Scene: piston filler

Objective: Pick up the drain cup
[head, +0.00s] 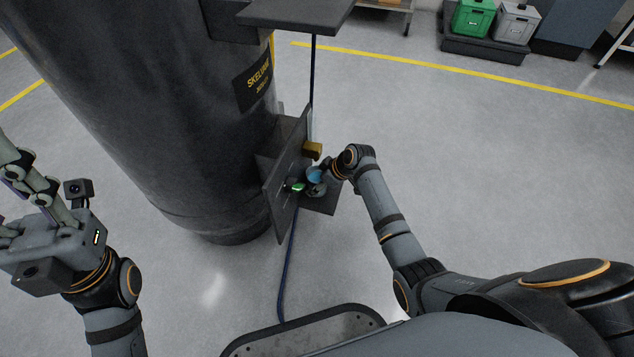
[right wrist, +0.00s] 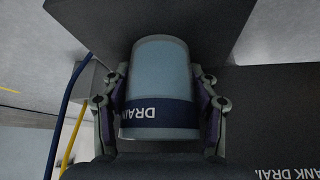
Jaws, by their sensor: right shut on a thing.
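The drain cup (right wrist: 160,85) is light blue with a dark blue band lettered "DRAIN", of which part shows in the right wrist view. My right gripper (right wrist: 160,105) has a finger on each side of the cup and is shut on it. In the head view the cup (head: 314,175) is a small blue shape at the panel on the big dark tank, with my right gripper (head: 318,180) around it, small and partly hidden. I cannot tell whether the cup still touches its support. My left gripper (head: 42,225) is at the far left, away from the cup; its finger spacing is unclear.
The large dark tank (head: 160,110) stands left of centre. Its panel (head: 285,185) carries a yellow-brown block (head: 312,150) and a green-lit part (head: 298,187) close to my right gripper. A blue hose (head: 290,260) runs down below. Open floor (head: 480,160) lies to the right.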

